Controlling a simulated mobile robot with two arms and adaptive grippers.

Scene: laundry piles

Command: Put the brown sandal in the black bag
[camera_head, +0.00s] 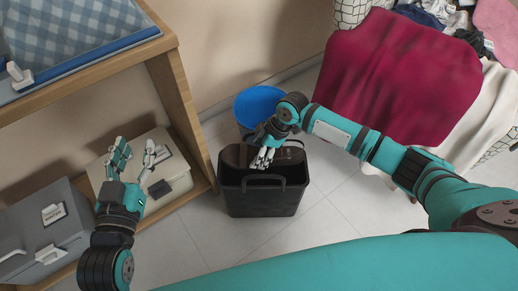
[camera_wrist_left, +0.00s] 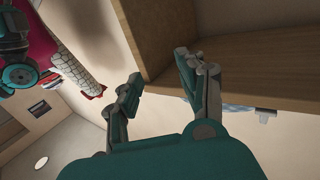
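The black bag (camera_head: 262,202) stands upright on the floor in the middle of the head view, its top open and its handle toward me. The brown sandal (camera_head: 235,154) lies crosswise over the far part of the bag's opening. My right gripper (camera_head: 262,158) is at the sandal's middle, with its fingers pointing down and appearing closed on it. The fingers hide part of the sandal, and I cannot tell whether it touches the bag. My left gripper (camera_head: 136,158) is open and empty in front of the wooden shelf; it also shows open in the left wrist view (camera_wrist_left: 160,80).
A blue bucket (camera_head: 258,104) stands just behind the bag. The wooden shelf (camera_head: 172,85) at left holds a beige box (camera_head: 165,170) and a grey box (camera_head: 40,225). A dark red cloth (camera_head: 400,75) drapes over a laundry basket at right. Tiled floor beside the bag is clear.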

